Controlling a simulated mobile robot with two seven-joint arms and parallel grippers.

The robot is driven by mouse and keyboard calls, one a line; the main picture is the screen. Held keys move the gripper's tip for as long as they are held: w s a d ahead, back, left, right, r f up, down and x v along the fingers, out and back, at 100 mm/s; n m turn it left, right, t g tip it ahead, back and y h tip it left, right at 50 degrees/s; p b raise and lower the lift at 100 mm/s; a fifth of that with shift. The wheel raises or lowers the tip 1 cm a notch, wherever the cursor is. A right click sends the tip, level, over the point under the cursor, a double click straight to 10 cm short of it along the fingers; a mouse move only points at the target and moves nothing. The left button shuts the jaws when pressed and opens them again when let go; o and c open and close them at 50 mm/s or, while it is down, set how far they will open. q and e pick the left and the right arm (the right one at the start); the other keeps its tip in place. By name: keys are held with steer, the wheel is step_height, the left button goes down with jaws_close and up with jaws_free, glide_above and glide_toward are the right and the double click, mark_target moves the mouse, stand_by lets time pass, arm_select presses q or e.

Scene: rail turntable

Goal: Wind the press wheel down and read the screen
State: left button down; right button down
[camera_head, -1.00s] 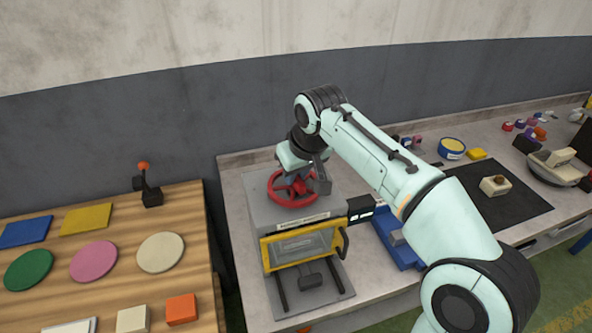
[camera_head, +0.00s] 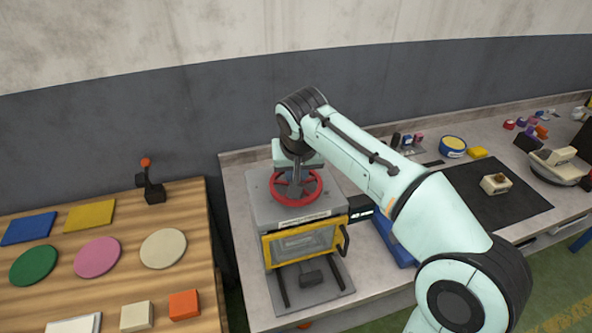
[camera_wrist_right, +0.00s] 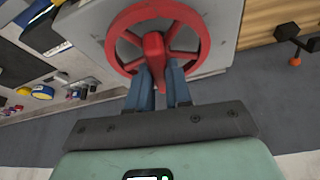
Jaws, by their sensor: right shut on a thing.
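The red press wheel (camera_head: 313,192) lies flat on top of the grey press (camera_head: 265,213). It also fills the top of the right wrist view (camera_wrist_right: 194,20), with a red hub and knob at its middle. My right gripper (camera_head: 296,183) reaches down onto the wheel from above. In the right wrist view its blue fingers (camera_wrist_right: 164,72) are shut on the red handle (camera_wrist_right: 154,52) of the wheel. A small dark screen (camera_head: 360,207) with a light readout stands at the press's right side, partly hidden by my right arm. My left gripper is not in view.
A yellow-framed guard (camera_head: 268,250) with a black handle covers the press front. A wooden table (camera_head: 120,222) with coloured discs, blocks and a small lever (camera_head: 150,186) stands at left. A blue tool (camera_head: 391,238) and a black mat (camera_head: 515,205) are at right.

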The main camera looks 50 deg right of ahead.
steer(key=shift+s+f, duration=0.1)
steer(key=shift+f, duration=0.25)
steer(key=c, duration=1)
jaws_free()
steer(key=shift+c, duration=0.2)
steer(key=shift+r, duration=0.1)
steer(key=shift+r, duration=0.1)
steer(key=shift+r, duration=0.2)
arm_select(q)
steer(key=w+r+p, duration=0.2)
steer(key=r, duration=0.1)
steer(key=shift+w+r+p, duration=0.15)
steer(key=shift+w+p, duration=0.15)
arm_select(e)
steer(key=v, duration=1.3)
steer(key=shift+f, duration=0.1)
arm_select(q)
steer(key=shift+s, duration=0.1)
